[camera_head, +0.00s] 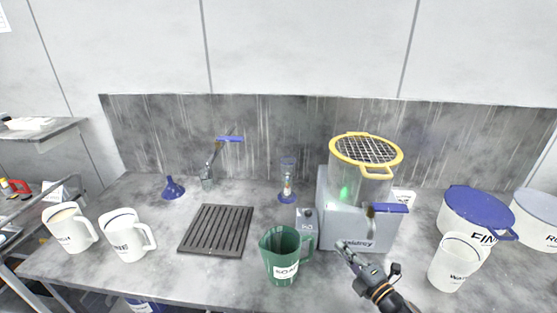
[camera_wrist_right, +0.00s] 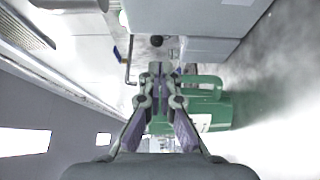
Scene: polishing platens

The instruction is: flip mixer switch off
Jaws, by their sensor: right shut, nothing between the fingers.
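The mixer (camera_head: 362,232) is a light grey housing with a clear vessel on it, topped by a yellow-rimmed mesh sieve (camera_head: 366,150). A green light (camera_head: 344,193) glows at the vessel's lower left. A small grey box (camera_head: 306,228) with a dark knob-like part on top stands against the mixer's left side; I cannot tell for sure whether this is the switch or which way it is set. My right gripper (camera_head: 343,246) is shut and empty, just in front of the mixer's lower front. In the right wrist view its closed fingers (camera_wrist_right: 160,72) point toward the dark knob (camera_wrist_right: 156,41). My left gripper is out of view.
A green jug (camera_head: 279,262) stands close left of my right gripper and also shows in the wrist view (camera_wrist_right: 207,84). A white jug (camera_head: 447,268) and a blue-lidded pot (camera_head: 477,208) stand at right. A dark slotted rack (camera_head: 217,230) and white jugs (camera_head: 127,240) are at left.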

